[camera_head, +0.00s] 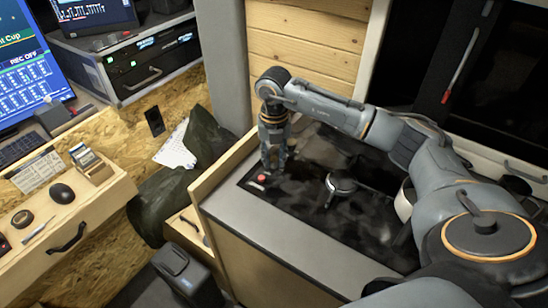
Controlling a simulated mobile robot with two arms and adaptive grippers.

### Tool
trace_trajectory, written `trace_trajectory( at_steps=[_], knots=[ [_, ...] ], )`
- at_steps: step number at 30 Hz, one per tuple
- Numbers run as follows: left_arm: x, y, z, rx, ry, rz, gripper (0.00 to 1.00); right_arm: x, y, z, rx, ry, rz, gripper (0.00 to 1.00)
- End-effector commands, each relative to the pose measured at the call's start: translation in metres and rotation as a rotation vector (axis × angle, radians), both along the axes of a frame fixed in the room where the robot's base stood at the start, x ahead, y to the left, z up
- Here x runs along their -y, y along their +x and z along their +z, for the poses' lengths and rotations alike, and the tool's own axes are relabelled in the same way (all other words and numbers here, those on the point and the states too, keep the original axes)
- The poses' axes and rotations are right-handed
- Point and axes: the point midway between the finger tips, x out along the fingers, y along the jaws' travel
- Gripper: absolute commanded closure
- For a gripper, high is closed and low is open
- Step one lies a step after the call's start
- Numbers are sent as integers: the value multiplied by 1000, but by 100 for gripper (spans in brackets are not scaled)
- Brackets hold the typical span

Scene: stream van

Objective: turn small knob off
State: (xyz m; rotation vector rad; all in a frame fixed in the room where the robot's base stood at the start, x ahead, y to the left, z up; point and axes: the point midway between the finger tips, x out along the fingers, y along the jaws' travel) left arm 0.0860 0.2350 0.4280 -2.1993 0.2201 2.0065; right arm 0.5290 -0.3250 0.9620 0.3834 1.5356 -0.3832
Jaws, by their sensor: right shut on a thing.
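My right arm reaches in from the right, and my right gripper (275,163) points down at the far left corner of the black cooktop (300,200). The gripper is shut on what looks like the small knob, which is mostly hidden between and under the fingers. A small red round piece (262,178) shows on the cooktop surface just left of the fingertips; I cannot tell if it is part of the knob. My left gripper is not in view.
A raised wooden edge (222,170) borders the counter on the left. A wooden desk (95,210) with a mouse (62,193) is at far left. A dark boxy thing (185,272) stands below.

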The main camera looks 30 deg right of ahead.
Motion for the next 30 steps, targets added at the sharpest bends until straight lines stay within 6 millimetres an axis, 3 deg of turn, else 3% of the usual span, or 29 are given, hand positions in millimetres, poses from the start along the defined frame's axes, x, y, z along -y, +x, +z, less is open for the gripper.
trace_trajectory(
  at_steps=[17,18,21,30],
  knots=[
    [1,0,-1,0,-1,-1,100,-1,-1,-2,-6,0,-32,100],
    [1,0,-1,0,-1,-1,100,-1,-1,-2,-7,0,-32,70],
    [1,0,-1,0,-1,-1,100,-1,-1,-2,-5,1,-32,51],
    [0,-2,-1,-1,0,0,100,0,0,0,-1,0,-32,51]
  ],
)
